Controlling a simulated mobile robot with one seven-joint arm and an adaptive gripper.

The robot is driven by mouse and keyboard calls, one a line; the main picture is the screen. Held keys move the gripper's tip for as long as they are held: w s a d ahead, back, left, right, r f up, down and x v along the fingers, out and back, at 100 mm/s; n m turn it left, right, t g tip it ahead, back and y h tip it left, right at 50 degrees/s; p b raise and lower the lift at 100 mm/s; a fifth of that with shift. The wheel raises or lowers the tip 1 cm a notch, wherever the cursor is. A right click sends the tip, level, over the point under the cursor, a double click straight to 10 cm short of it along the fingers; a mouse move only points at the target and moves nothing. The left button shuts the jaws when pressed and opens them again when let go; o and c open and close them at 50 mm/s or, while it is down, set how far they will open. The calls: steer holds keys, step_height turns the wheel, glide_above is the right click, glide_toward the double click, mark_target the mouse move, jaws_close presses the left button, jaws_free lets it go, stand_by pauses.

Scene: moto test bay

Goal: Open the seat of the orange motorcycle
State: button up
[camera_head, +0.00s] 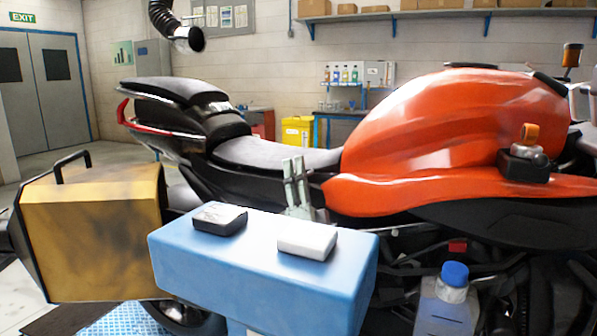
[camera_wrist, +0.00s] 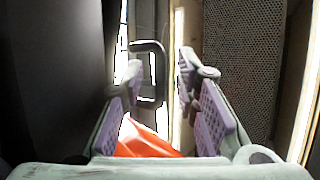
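The orange motorcycle (camera_head: 440,130) stands side-on in the head view, its tank to the right and its tail to the left. Its black front seat (camera_head: 275,153) lies flat behind the tank, and the raised rear seat (camera_head: 178,90) sits over the tail; no open gap shows. My gripper (camera_head: 294,162) appears upright in front of the front seat. In the wrist view my gripper (camera_wrist: 161,62) has its purple-padded fingers apart. A black loop-shaped handle (camera_wrist: 148,75) shows between them, not clearly gripped. An orange piece (camera_wrist: 142,140) shows lower down; I cannot tell which part it is.
A blue block-like stand (camera_head: 265,285) in front carries a black block (camera_head: 219,218) and a white block (camera_head: 307,240). A yellow case (camera_head: 92,232) with a black handle is at left. A blue-capped bottle (camera_head: 448,300) stands at lower right. Open floor lies back left.

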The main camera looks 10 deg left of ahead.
steer(key=shift+c, duration=0.2)
jaws_close()
stand_by(0.6)
